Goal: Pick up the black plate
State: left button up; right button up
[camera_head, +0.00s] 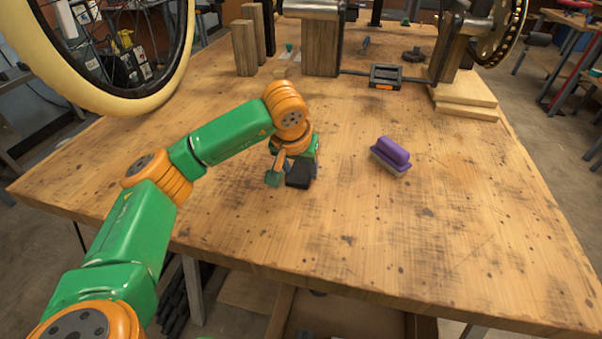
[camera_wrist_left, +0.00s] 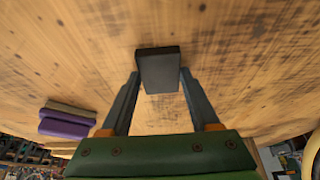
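The black plate (camera_head: 299,174) is a small dark block over the near middle of the wooden table. In the left wrist view the black plate (camera_wrist_left: 160,72) sits between the two fingertips, which touch its left and right sides with no clear gap. My left gripper (camera_head: 286,177) points down at the plate in the head view, and its fingers (camera_wrist_left: 159,80) also show in the left wrist view. The gripper is shut on the plate. I cannot tell whether the plate rests on the table or is slightly raised. My right gripper is not in view.
A purple-handled brush (camera_head: 391,155) lies to the right of the plate. Wooden posts (camera_head: 244,48), a small black pedal (camera_head: 385,77) and the trike parts stand at the back. A cream-tyred wheel (camera_head: 100,98) is at upper left. The table's (camera_head: 450,220) right front is clear.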

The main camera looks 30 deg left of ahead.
aim_at(303, 168)
pick_arm(q)
grip_shut()
jog(key=shift+r, duration=0.2)
notch_tip(303, 168, up, 3)
jog(key=shift+w+f, duration=0.15)
jog(key=shift+f, duration=0.05)
jog(key=s+d+r+p, duration=0.2)
jog(key=s+d+r, duration=0.1)
jog(key=s+r, duration=0.85)
jog(key=s+d+f+m+h, duration=0.1)
jog(key=s+d+f+m, duration=0.2)
jog(key=s+d+f, duration=0.3)
jog(key=w+r+p, duration=0.2)
jog(key=r+p, duration=0.5)
jog(key=r, duration=0.1)
jog(key=w+a+r+p, duration=0.1)
jog(key=w+r+p, duration=0.1)
jog(key=r+p, duration=0.5)
notch_tip(303, 168, up, 2)
jog(key=shift+w+a+r+p, duration=0.15)
jog(key=shift+w+r+p, duration=0.1)
jog(key=shift+w+p, duration=0.1)
